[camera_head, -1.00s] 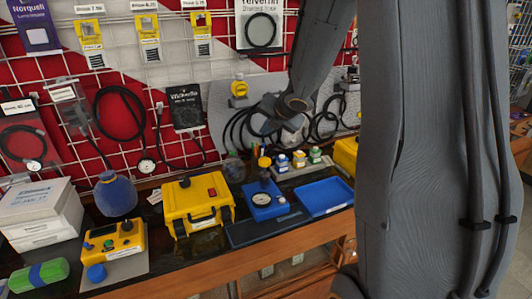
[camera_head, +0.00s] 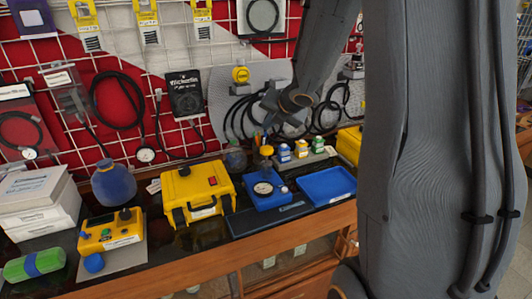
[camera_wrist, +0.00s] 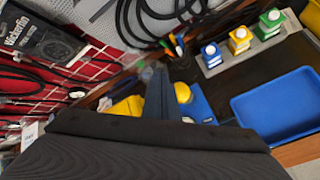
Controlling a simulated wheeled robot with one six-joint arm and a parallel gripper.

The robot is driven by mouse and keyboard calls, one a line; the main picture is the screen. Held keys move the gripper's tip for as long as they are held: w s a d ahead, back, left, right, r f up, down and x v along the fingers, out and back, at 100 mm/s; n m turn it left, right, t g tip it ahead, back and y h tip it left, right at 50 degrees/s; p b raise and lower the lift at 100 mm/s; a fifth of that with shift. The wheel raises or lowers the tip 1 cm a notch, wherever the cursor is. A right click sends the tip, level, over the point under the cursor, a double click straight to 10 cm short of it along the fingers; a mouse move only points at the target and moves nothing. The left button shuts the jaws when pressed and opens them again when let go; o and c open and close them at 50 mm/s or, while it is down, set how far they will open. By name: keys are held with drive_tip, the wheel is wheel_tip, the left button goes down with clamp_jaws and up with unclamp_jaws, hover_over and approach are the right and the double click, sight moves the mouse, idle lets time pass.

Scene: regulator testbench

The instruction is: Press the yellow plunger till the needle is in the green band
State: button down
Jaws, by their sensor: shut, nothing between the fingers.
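The yellow plunger (camera_head: 266,150) stands upright on a blue regulator unit (camera_head: 281,199) on the dark bench. A round white-faced gauge (camera_head: 263,188) sits on the front of the unit; its needle and green band are too small to read. In the wrist view the plunger (camera_wrist: 183,92) shows just right of my gripper (camera_wrist: 157,68), which hides part of the blue unit (camera_wrist: 201,106). My gripper, dark and shut with nothing in it, also shows in the head view (camera_head: 268,104), above the plunger and apart from it, in front of hanging black cables.
A blue tray (camera_head: 327,184) lies right of the unit and a yellow case (camera_head: 200,188) left of it. A pen cup (camera_wrist: 180,65) is close behind the plunger. A wire-grid wall rises behind.

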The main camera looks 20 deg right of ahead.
sight(267, 148)
drive_tip(key=shift+f+b, duration=2.45)
drive_tip(key=shift+f, duration=0.25)
drive_tip(key=shift+f, duration=0.15)
drive_tip(key=shift+f+b, duration=0.3)
drive_tip(key=shift+b, duration=0.15)
drive_tip(key=shift+f+b, duration=1.55)
drive_tip(key=shift+b, duration=0.05)
idle(1.5)
drive_tip(key=shift+r, duration=0.1)
drive_tip(key=shift+r+p, duration=1.9)
drive_tip(key=shift+p, duration=0.05)
drive_tip(key=shift+r, duration=0.1)
